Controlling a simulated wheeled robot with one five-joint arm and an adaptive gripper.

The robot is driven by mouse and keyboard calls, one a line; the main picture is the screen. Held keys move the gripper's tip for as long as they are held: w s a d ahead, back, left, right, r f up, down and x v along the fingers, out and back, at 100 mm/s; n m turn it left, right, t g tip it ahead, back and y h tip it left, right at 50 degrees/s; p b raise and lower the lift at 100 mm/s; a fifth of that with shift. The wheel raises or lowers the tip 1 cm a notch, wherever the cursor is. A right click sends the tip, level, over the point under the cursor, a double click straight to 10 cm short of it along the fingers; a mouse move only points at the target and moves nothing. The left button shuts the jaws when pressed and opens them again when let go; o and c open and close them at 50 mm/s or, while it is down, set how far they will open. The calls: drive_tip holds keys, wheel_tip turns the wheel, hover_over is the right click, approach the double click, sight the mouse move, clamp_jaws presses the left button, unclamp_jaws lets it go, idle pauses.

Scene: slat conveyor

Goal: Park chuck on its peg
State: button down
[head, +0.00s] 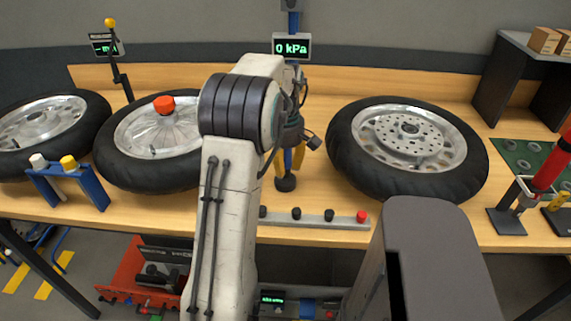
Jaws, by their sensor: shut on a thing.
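My gripper (288,162) is low over the middle of the bench, partly hidden behind my own arm. Yellow and blue parts show at its fingers, and it is shut on the chuck. A small black end (286,184) shows just below the fingers and looks like part of the chuck; the rest is hidden. I cannot make out the peg for certain. A display reading 0 kPa (291,46) stands behind the gripper, with a blue part above it.
A strip with black knobs and one red knob (330,219) runs along the front edge. A blue stand (66,187) is front left, a red-handled tool (553,165) far right.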

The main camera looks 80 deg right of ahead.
drive_tip(key=shift+f, duration=0.25)
drive_tip(key=c, duration=0.9)
unclamp_jaws()
drive_tip(key=shift+r, duration=0.1)
drive_tip(key=shift+r+p, duration=4.85)
drive_tip(key=shift+r, duration=0.6)
